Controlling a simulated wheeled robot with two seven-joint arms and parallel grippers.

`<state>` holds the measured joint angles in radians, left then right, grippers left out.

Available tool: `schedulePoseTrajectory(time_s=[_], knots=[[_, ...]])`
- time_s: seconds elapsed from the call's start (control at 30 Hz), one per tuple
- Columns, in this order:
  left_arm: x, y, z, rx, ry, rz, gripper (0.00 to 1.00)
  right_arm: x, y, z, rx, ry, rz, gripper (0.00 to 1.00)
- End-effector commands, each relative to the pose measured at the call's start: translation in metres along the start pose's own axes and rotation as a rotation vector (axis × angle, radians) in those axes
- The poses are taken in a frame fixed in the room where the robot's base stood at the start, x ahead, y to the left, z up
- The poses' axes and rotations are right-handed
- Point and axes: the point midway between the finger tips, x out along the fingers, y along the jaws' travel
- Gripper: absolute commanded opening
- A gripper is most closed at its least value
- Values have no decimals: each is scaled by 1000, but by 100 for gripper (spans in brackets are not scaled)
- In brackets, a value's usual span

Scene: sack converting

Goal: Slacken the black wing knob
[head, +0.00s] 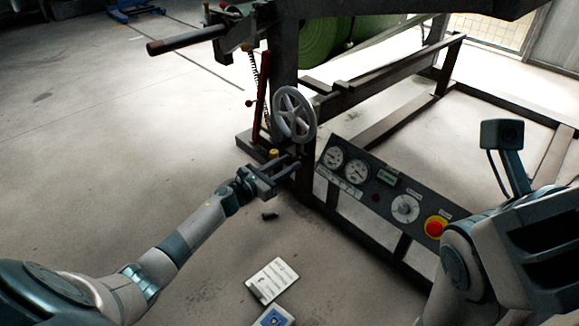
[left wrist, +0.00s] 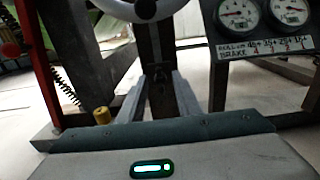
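My left gripper (head: 291,168) is at the machine's dark upright, below the grey handwheel (head: 295,114). In the left wrist view its two fingers (left wrist: 158,98) are apart, one on each side of the upright's face. A small dark part (left wrist: 159,76) shows on the upright between and just beyond the fingertips; it may be the black wing knob, but its shape is too dark to make out. No contact with it is visible. In the head view the gripper hides that spot. My right arm is at the lower right; its gripper fingers do not show.
A gauge panel (head: 371,196) with a red stop button (head: 436,227) stands right of the left gripper. A red lever (head: 261,98) and a yellow cap (head: 273,153) are close by. A small black object (head: 269,216) and a white sheet (head: 272,280) lie below.

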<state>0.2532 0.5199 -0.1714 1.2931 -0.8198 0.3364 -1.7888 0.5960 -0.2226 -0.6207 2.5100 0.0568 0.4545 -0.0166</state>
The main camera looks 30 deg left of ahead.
Motion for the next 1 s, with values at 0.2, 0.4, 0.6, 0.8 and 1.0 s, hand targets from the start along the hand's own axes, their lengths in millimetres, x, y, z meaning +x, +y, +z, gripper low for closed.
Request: schedulePoseTrajectory(time_s=[0.2, 0.4, 0.6, 0.8, 1.0], knots=[[11, 0, 0, 0, -1, 0, 31, -1, 0, -1, -4, 1, -6, 31], [12, 0, 1, 0, 0, 0, 31, -1, 2, 0, -8, -3, -5, 31], [12, 0, 0, 0, 0, 0, 5, -1, 2, 0, -8, -5, -3, 31], [12, 0, 0, -1, 0, 0, 0, -2, 2, 0, -7, -4, -1, 31], [12, 0, 1, -21, 0, 0, 0, -1, 1, 0, -4, -4, -1, 31]])
